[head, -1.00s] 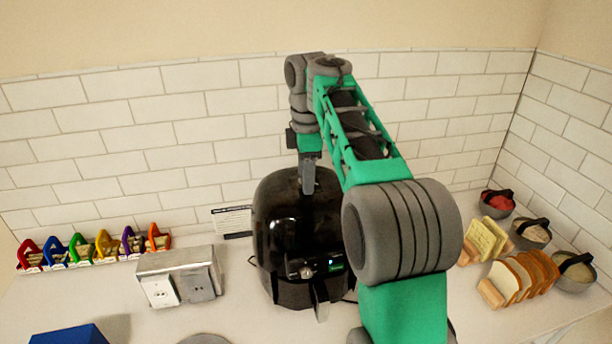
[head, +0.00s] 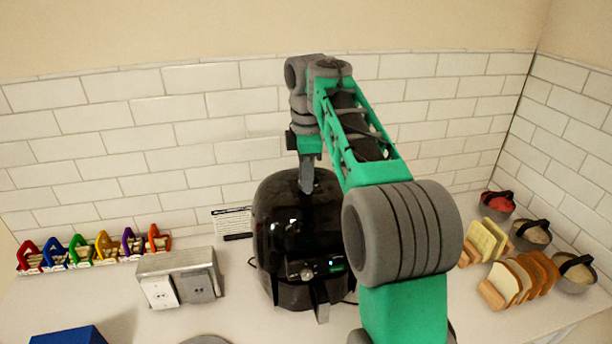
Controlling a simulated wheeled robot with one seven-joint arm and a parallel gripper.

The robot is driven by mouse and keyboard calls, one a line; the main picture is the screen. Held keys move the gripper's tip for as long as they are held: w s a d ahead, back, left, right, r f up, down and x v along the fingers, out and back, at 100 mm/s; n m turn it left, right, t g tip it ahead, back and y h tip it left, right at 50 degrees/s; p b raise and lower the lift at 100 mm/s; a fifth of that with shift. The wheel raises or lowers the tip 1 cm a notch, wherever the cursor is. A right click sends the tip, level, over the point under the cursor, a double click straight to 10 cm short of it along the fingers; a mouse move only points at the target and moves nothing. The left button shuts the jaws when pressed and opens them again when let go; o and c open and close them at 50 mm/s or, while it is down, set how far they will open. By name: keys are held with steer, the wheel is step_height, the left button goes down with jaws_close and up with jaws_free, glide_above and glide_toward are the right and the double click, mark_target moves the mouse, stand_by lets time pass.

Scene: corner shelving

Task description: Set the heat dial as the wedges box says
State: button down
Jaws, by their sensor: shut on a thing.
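A glossy black air fryer (head: 275,225) stands on the counter by the back wall. A small silver knob (head: 307,273) shows on its front panel, with a lit display beside it. My gripper (head: 307,188) points down at the fryer's top and is shut on a small part there. That part is hidden by the jaws; it seems to be the heat dial, and its setting cannot be read. A blue box (head: 68,337) is cut off at the lower left edge; I cannot tell whether it is the wedges box.
A card (head: 232,220) with small print is behind the fryer. A metal socket box (head: 180,277) stands left of it, with several coloured clips (head: 95,248) behind. My arm covers the fryer's right side.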

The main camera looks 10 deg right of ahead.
steer(key=shift+m+b, duration=0.3)
steer(key=shift+b, duration=0.05)
steer(key=shift+f+m+b, duration=0.15)
steer(key=shift+m+b, duration=0.55)
steer(key=shift+m, duration=0.2)
steer(key=shift+m+b, duration=0.65)
steer(key=shift+m, duration=1.05)
steer(key=shift+r, duration=0.2)
steer(key=c, duration=1)
jaws_free()
steer(key=shift+c, duration=0.2)
steer(key=r+p, duration=0.1)
steer(key=r, duration=0.1)
steer(key=r+p, duration=0.1)
steer(key=r, duration=0.2)
steer(key=r+p, duration=0.1)
steer(key=r, duration=0.1)
steer(key=shift+s+a+r, duration=0.2)
steer(key=shift+s+r, duration=0.05)
steer(key=shift+r, duration=0.1)
